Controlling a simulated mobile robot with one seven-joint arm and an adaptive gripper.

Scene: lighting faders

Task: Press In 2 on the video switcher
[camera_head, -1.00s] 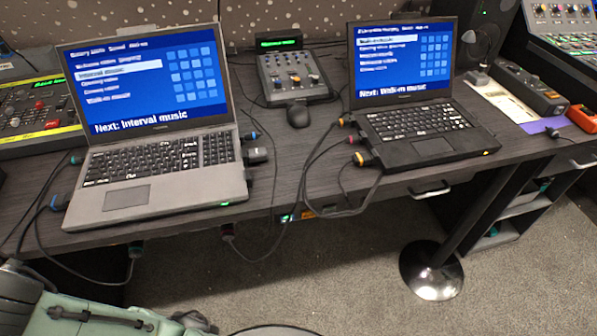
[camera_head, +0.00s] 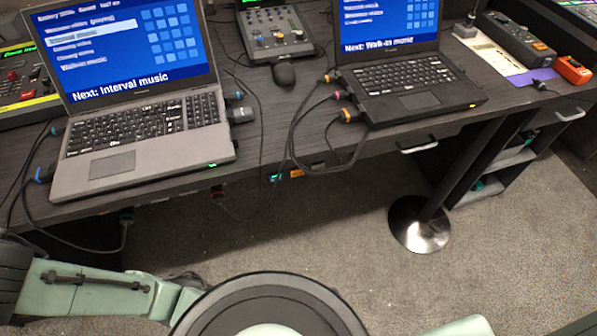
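No label reading In 2 is legible, and I cannot tell for sure which device is the video switcher. A grey console with knobs, small buttons and faders (camera_head: 272,30) stands between the two laptops, its top cut off by the picture edge. A dark grey box with small buttons (camera_head: 520,42) lies at the right of the desk, beside an orange device (camera_head: 573,69). A console with red buttons and a yellow edge (camera_head: 27,95) shows partly at the far left, behind the grey laptop.
A grey laptop (camera_head: 145,140) and a black laptop (camera_head: 409,75) stand open on the dark desk (camera_head: 262,165). A black mouse (camera_head: 284,74) lies between them, with cables hanging over the front edge. A round metal foot (camera_head: 419,224) stands on the carpet below.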

